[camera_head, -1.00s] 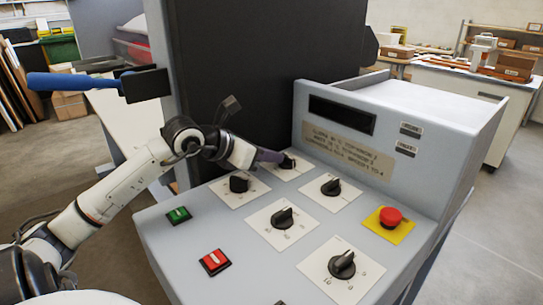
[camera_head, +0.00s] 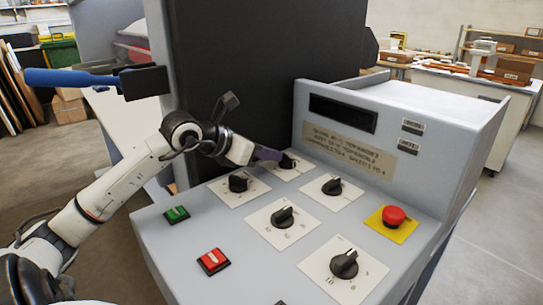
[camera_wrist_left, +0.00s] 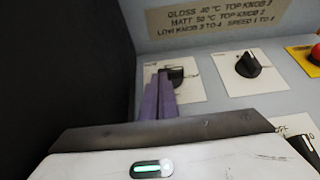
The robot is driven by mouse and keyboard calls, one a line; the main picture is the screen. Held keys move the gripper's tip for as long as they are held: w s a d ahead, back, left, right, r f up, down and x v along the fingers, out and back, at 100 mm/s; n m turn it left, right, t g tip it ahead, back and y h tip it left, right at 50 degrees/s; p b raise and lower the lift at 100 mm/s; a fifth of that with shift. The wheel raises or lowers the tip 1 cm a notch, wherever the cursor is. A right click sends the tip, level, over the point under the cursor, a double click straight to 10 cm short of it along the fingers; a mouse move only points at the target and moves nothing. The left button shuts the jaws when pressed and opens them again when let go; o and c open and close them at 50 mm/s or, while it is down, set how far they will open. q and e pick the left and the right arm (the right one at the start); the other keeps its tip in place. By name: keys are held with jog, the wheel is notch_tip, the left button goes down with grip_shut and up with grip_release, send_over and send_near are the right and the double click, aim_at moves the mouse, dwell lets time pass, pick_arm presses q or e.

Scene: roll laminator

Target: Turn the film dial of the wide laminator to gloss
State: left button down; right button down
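The wide laminator's sloped grey control panel (camera_head: 215,222) carries several black dials on white plates. My left gripper (camera_head: 270,154) reaches to the far dial (camera_head: 288,161), nearest the black upright housing. In the left wrist view its purple fingers (camera_wrist_left: 158,95) are close together, with the far dial (camera_wrist_left: 175,74) showing just right of their tips. I cannot tell whether they touch or hold it. Other dials are the left one (camera_head: 238,182), far right one (camera_head: 332,187), middle one (camera_head: 284,217) and near one (camera_head: 344,264). Which is the film dial is not readable. My right gripper is out of view.
A label plate (camera_head: 348,150) lists gloss and matt settings; it also shows in the left wrist view (camera_wrist_left: 215,18). A red stop button (camera_head: 394,216) sits at right, with green (camera_head: 177,214) and red (camera_head: 213,261) switches at left. The black housing (camera_head: 245,80) stands close behind my gripper.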

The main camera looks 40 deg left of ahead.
pick_arm(q)
jog(key=shift+d, duration=0.1)
dwell(0.7)
jog(key=shift+s+d+b, duration=0.3)
jog(key=shift+d, duration=0.35)
